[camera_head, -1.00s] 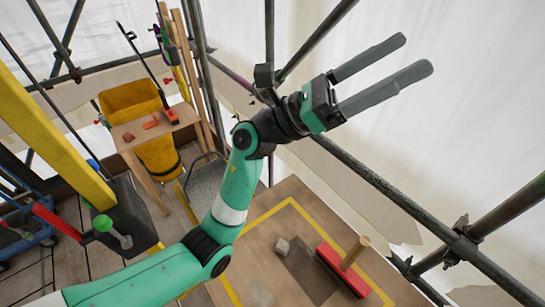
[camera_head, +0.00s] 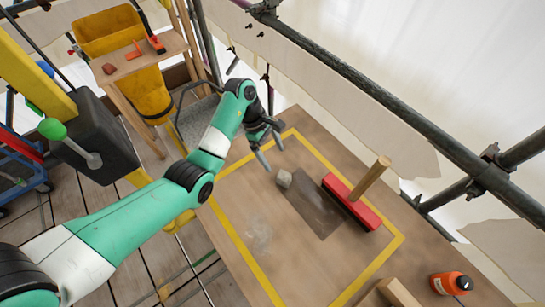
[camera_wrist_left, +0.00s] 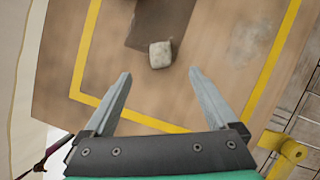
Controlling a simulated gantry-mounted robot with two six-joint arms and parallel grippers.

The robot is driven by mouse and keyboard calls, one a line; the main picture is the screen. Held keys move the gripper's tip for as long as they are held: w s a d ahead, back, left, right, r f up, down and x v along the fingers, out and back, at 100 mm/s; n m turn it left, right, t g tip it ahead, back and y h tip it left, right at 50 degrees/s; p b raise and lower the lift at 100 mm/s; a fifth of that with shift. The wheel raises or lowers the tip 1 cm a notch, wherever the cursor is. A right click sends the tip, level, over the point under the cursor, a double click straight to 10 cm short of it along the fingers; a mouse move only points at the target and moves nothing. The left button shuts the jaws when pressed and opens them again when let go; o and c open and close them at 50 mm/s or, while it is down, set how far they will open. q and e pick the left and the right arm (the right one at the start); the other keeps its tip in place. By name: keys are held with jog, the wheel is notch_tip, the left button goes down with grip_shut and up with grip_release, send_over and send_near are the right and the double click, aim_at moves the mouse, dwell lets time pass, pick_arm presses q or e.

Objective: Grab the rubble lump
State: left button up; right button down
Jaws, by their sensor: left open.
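The rubble lump (camera_head: 284,178) is a small grey-white block on the wooden board, at the corner of a dark patch and inside the yellow outline. In the left wrist view the lump (camera_wrist_left: 160,54) lies ahead of the fingers, roughly midway between them and apart from both. My left gripper (camera_head: 271,152) is open and empty, above the board just beyond the lump in the head view. In the left wrist view the two fingers of my left gripper (camera_wrist_left: 158,74) are spread wide. My right gripper is not in view.
A red brush (camera_head: 352,202) with a wooden handle stands right of the lump. An orange bottle (camera_head: 452,283) and a wood block (camera_head: 399,293) are at the near right. Scaffold tubes (camera_head: 400,124) run behind the board. A yellow bucket (camera_head: 104,32) stands at upper left.

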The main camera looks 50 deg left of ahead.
aim_at(284, 175)
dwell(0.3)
pick_arm(q)
jog(key=b+x, duration=0.4)
jog(key=x, duration=0.7)
jog(key=shift+d+f, duration=0.1)
jog(key=shift+f, duration=0.2)
grip_shut()
